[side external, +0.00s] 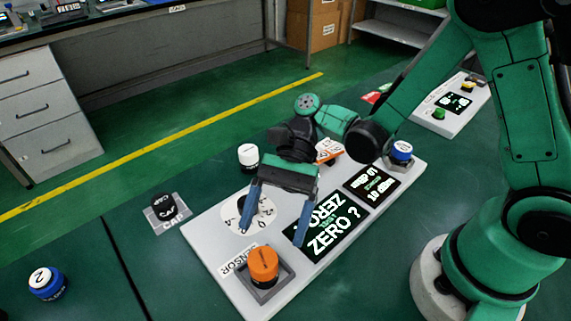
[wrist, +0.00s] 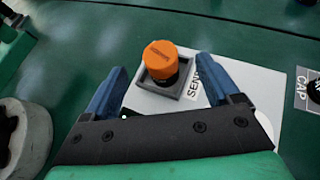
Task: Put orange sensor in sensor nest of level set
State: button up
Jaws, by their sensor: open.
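The orange sensor (side external: 263,264), an orange-topped cylinder with a dark lower part, stands upright in the grey square sensor nest (side external: 284,284) at the near corner of the white level-set panel (side external: 213,215). In the wrist view the sensor (wrist: 161,60) and nest (wrist: 191,82) lie beyond and between the blue fingers. My gripper (side external: 274,232) is open and empty, above the panel and apart from the sensor. In the wrist view my gripper (wrist: 160,78) shows both fingers spread wide.
A black cap (side external: 164,207) sits on a CAP plate to the left. A blue-and-white cylinder (side external: 47,283) stands at far left. Another panel (side external: 456,104) stands behind.

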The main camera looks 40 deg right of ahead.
jog(key=v, duration=0.3)
jog(key=shift+w+d+r, duration=0.1)
jog(key=shift+r, duration=0.05)
jog(key=shift+w+d+r+n+t+h, duration=0.15)
jog(key=shift+w+r+n+t+h, duration=0.1)
jog(key=shift+t, duration=0.25)
jog(key=shift+w+d+r+n+t+h, duration=0.15)
jog(key=shift+d+t+h, duration=0.1)
jog(key=shift+t, duration=0.25)
jog(key=d+r+n+t+h, duration=0.4)
jog(key=d+n+t+h, duration=0.5)
jog(key=d+n+t, duration=0.2)
jog(key=shift+w+d+n+h, duration=0.3)
jog(key=shift+w+d+h, duration=0.15)
jog(key=shift+d, duration=0.15)
jog(key=shift+r, duration=0.1)
